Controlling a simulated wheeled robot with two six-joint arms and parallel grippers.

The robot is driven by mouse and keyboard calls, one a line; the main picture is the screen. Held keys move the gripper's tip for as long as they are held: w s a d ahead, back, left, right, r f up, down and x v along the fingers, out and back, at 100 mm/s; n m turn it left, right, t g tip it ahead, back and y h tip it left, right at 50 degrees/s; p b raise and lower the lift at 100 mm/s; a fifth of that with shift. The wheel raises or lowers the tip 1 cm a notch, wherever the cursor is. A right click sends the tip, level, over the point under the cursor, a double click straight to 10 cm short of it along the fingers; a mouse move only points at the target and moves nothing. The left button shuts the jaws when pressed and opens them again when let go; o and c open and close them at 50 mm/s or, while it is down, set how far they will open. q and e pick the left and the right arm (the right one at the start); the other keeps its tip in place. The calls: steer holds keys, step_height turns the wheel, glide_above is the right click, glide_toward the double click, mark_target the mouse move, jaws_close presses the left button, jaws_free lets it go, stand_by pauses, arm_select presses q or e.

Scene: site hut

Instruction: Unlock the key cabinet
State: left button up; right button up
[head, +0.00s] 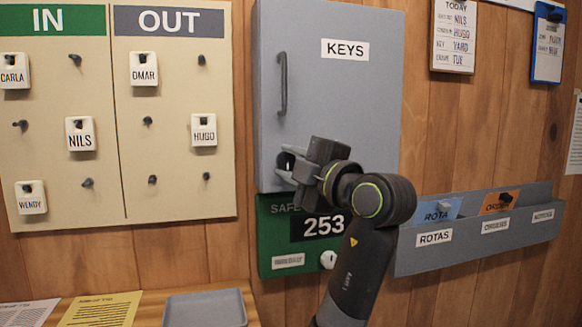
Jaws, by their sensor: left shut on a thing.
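The grey key cabinet (350,110), labelled KEYS, hangs on the wall with its door shut. A dark vertical handle (283,84) is on the left side of its door. My left gripper (287,166) is at the lower left of the door, below the handle, with its fingers pointing left against or very near the door face. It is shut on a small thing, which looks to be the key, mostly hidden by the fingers. The lock itself is hidden there, so I cannot tell how far in or turned the key is. My right gripper is out of view.
An IN/OUT board (100,195) with name tags is at left. A grey file rack (420,263) is at right. A grey tray (205,308) lies below.

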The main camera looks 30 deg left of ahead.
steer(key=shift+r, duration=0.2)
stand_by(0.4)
arm_select(q)
steer(key=o, duration=1)
steer(key=shift+d+f, duration=0.1)
steer(key=shift+d, duration=0.15)
steer(key=shift+r+b+v, duration=0.2)
steer(key=shift+b+v, duration=2.15)
steer(key=shift+v, duration=6.15)
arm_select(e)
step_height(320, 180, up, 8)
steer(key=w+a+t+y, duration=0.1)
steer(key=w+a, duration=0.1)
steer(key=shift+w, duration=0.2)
arm_select(q)
steer(key=shift+w+f, duration=0.1)
